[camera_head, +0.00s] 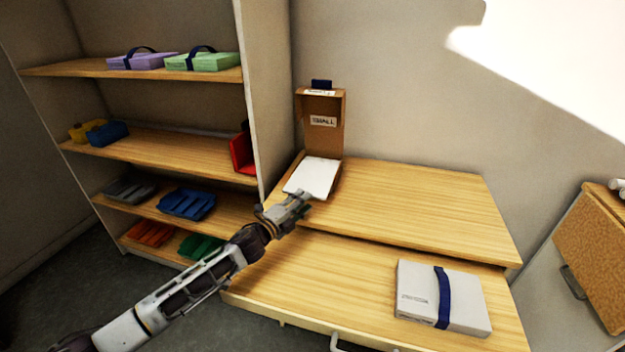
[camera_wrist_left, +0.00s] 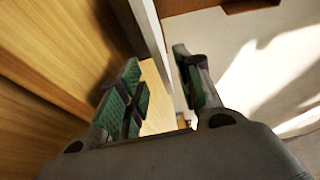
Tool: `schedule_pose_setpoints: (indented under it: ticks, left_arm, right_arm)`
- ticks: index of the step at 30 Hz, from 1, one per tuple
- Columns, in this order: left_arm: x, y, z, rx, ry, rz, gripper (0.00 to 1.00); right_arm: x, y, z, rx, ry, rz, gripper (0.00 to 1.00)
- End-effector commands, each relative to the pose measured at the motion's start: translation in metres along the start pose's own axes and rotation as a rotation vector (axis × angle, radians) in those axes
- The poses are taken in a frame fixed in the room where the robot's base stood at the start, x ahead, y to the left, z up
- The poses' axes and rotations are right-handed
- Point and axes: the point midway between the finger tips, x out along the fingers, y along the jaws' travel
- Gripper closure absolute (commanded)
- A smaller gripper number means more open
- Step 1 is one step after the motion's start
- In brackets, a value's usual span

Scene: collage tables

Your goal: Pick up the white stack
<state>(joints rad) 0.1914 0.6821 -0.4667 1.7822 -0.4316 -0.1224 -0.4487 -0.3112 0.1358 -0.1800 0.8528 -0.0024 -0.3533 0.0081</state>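A white stack (camera_head: 466,300) with a dark blue band around it lies flat on the lower right of the wooden table. A second white block or paper pile (camera_head: 312,178) lies in the open brown cardboard box (camera_head: 324,138) marked "SMALL" at the table's back left. My left gripper (camera_head: 302,204) is just in front of this box, far to the left of the banded stack. In the left wrist view its green-padded fingers (camera_wrist_left: 160,100) are apart, and I see nothing held between them. My right gripper is not in view.
A shelf unit (camera_head: 160,138) at the left holds purple and green banded stacks and several coloured trays. The table's raised back level (camera_head: 410,205) is clear to the right of the box. A cork-faced board (camera_head: 598,255) is at the far right.

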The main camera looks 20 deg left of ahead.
Motion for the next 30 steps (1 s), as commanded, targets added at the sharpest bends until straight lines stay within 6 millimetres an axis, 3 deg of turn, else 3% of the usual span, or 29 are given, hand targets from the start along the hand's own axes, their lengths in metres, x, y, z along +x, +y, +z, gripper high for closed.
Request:
schedule_pose_setpoints:
  ticks: [14,30]
  left_arm:
    - [0.004,0.000,0.000,0.000,0.000,0.000,0.65]
    - [0.040,-0.002,-0.001,-0.001,-0.001,0.000,0.65]
  right_arm:
    - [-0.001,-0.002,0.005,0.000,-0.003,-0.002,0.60]
    - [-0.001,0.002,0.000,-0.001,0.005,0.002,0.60]
